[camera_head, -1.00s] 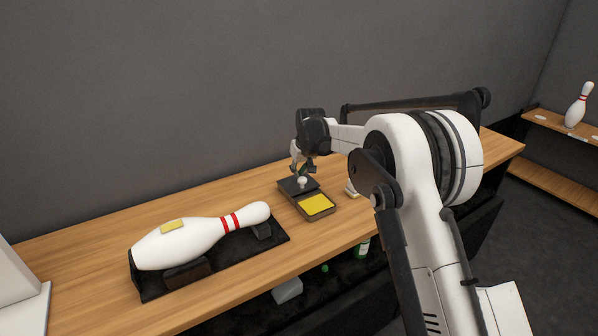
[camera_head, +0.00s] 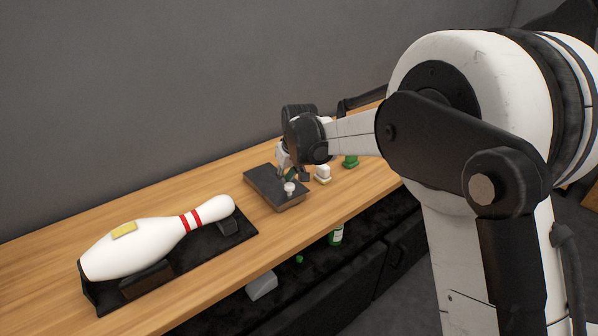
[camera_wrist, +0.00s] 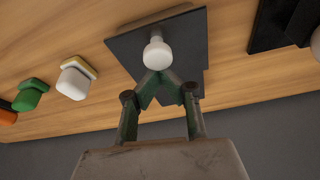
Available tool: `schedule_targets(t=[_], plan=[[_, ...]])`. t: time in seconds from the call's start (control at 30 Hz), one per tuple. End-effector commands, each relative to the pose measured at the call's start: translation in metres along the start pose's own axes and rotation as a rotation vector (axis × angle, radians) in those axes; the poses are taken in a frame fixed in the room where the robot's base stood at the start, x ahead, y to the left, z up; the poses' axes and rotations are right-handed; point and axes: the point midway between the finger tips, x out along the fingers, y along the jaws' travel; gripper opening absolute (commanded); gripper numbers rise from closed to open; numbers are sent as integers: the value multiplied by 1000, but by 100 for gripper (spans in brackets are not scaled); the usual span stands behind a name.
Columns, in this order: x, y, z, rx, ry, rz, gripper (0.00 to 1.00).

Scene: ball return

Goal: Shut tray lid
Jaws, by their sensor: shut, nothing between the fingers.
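The tray (camera_head: 293,206) sits on the wooden bench with its dark flat lid (camera_head: 262,184) lying over it; no yellow interior shows. The lid also shows in the wrist view (camera_wrist: 187,38), where a strip of the tray's edge (camera_wrist: 150,20) is visible at the top. A white round knob (camera_head: 290,187) stands on the lid near its front end; it also shows in the wrist view (camera_wrist: 157,54). My gripper (camera_wrist: 158,76) is shut and empty, its fingertips right beside the knob. I cannot tell whether they touch it.
A bowling pin (camera_head: 150,242) lies on a black cradle to the left. A white object (camera_head: 322,174) and a green one (camera_head: 351,162) stand right of the tray, with an orange one (camera_wrist: 7,115) beyond.

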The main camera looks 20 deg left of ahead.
Motion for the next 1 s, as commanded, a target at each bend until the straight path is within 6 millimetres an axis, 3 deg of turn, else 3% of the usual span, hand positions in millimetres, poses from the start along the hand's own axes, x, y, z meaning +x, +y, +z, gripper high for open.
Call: schedule_targets(t=[0.27,0.6,1.0], plan=[[0,2,-4,2,0,1,0],[9,7,-40,9,0,3,0],[-55,7,-38,10,-1,4,0]])
